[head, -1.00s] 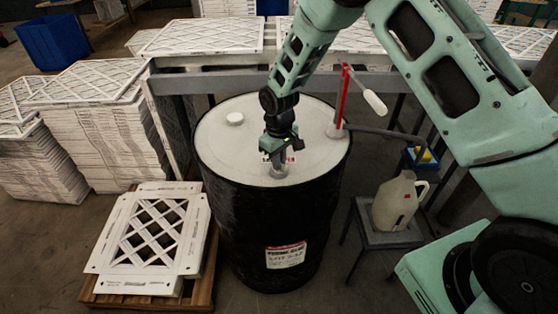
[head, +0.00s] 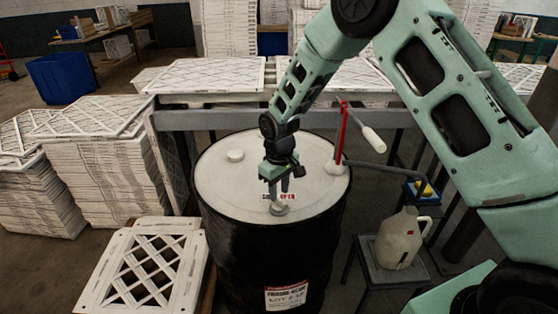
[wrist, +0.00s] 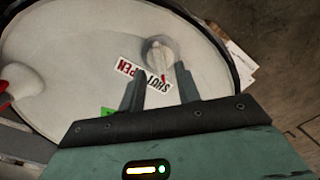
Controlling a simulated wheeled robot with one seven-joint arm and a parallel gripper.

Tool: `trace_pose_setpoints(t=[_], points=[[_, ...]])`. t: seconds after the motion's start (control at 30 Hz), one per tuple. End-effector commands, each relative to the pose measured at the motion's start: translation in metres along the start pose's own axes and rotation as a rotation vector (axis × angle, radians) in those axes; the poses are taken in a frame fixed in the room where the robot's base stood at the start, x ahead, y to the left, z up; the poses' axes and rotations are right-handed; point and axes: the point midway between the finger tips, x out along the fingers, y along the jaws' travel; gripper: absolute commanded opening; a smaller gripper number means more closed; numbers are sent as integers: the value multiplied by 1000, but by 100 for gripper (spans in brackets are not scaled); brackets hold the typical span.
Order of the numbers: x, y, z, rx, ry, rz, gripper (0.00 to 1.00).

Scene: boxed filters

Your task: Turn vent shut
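The vent (head: 278,208) is a small round grey fitting near the front edge of the black drum's pale lid (head: 215,185). In the wrist view the vent (wrist: 160,52) has a short pale handle on top, lying toward the label's SHUT end. The red-and-white OPEN/SHUT label (wrist: 143,73) lies beside it. My gripper (head: 279,192) points down just above the vent.
A jug (head: 400,240) stands on a small stool at right. Stacked boxed filters (head: 110,175) stand at left, and a framed filter (head: 145,270) lies low beside the drum.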

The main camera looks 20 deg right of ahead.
Motion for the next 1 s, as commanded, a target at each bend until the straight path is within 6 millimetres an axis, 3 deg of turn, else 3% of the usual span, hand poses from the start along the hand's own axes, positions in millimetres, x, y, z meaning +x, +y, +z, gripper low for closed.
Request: trace_pose_setpoints(t=[0.3,0.5,0.7,1.0], points=[[-75,0,-2,1,7,2,33],[-116,0,-1,0,5,1,33],[-138,0,-1,0,3,1,33],[-143,0,0,-1,1,0,33]])
